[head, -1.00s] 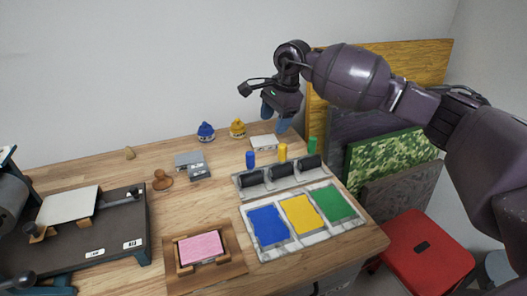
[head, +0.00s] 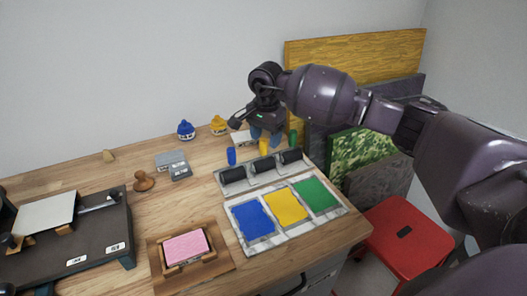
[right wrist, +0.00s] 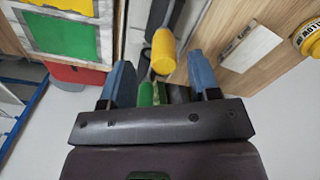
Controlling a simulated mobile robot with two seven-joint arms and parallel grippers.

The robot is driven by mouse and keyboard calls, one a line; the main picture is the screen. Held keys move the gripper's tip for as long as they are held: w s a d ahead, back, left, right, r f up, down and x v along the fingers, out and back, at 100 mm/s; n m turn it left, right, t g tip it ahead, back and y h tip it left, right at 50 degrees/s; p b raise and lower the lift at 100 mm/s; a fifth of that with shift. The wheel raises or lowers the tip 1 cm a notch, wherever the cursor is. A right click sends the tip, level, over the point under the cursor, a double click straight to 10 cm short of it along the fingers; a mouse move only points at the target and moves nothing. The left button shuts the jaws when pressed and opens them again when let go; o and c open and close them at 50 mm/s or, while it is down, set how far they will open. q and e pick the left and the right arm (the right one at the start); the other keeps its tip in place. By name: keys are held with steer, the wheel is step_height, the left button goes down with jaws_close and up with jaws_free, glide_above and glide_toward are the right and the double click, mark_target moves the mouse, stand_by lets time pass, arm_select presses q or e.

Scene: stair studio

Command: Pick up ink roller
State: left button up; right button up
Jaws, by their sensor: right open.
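Three ink rollers with black drums lie in a row on a pale rack (head: 222,187). Their upright handles are blue (head: 231,156), yellow (head: 263,147) and green (head: 293,138). My right gripper (head: 265,134) is open and empty, just above and behind the yellow handle in the head view. In the right wrist view, the yellow handle (right wrist: 163,52) shows beyond the gap between the blue fingers (right wrist: 160,85). The green handle (right wrist: 146,93) shows lower in that gap, partly hidden by the gripper body. I see no clear contact. My left gripper is out of view.
A tray of blue, yellow and green ink pads (head: 286,207) sits in front of the rack. Ink bottles (head: 218,125) stand behind. A pink block (head: 186,246), stamp (head: 143,181) and press (head: 75,250) are leftward. Boards lean at right above a red stool (head: 404,235).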

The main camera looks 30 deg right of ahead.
steer(key=f, duration=0.4)
steer(key=shift+w+a, duration=0.15)
steer(key=shift+a, duration=0.05)
jaws_close()
steer(key=shift+r, duration=0.1)
step_height(320, 180, up, 20)
stand_by(0.6)
